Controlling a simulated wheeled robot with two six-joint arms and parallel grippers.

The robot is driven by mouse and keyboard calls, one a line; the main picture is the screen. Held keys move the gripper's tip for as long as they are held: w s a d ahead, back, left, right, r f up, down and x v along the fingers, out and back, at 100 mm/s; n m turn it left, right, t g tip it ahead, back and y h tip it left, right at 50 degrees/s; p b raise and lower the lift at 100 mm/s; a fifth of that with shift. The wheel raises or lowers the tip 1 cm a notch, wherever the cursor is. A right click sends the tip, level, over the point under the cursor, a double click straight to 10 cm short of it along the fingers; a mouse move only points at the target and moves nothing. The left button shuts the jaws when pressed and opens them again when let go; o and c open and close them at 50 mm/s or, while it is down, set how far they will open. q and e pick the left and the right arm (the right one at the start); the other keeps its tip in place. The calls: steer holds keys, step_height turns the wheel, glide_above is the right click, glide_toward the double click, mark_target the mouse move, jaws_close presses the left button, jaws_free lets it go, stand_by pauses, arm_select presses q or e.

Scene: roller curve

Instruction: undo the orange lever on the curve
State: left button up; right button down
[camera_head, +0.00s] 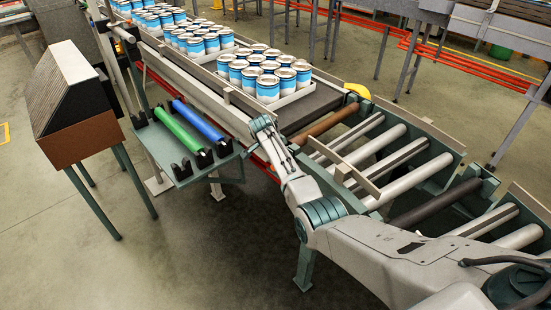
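A yellow rounded part (357,91) sits at the curve's far corner. My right gripper (263,127) is at the curve's near side rail, beside the end of the belt. Its fingers are too small to read, and I cannot tell if it touches anything. My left gripper is out of view.
Trays of blue-and-white cans (268,88) stand on the belt (312,105) before the curve. A side shelf (183,172) holds a green roller (182,133) and a blue roller (198,121). A slanted-top cabinet (80,137) stands left. The floor in front is clear.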

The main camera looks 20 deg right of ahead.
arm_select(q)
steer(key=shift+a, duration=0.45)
arm_select(e)
steer(key=shift+f, duration=0.15)
steer(key=c, duration=1.3)
jaws_free()
steer(key=shift+w, duration=0.1)
arm_select(q)
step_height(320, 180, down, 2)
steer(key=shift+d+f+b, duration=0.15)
steer(key=shift+b, duration=1)
arm_select(e)
steer(key=v, duration=1)
steer(key=shift+a+r, duration=0.15)
steer(key=shift+r, duration=0.15)
